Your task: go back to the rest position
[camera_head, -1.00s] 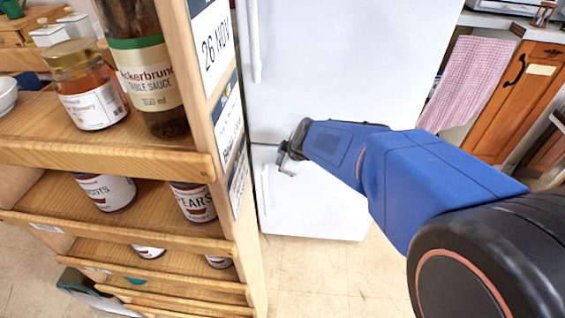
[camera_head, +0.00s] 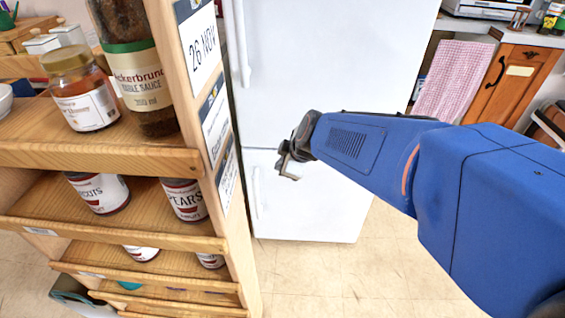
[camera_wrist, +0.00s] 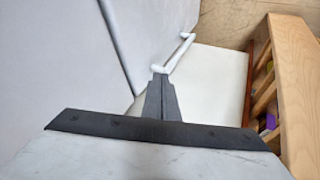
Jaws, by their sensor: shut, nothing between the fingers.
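My gripper (camera_head: 287,163) is at the end of my blue arm, in front of the white fridge (camera_head: 330,75) in the head view. It is empty. In the wrist view its dark fingers (camera_wrist: 161,80) are together and point toward the fridge's white handle (camera_wrist: 180,52). I cannot tell the exact gap between the fingertips and the handle. Both fridge doors look closed in the head view.
A wooden shelf unit (camera_head: 100,155) with jars and a sauce bottle (camera_head: 138,75) stands close on the left. A pink checked towel (camera_head: 452,80) hangs at the right, beside a wooden cabinet (camera_head: 512,85). Tiled floor (camera_head: 340,275) is open below the fridge.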

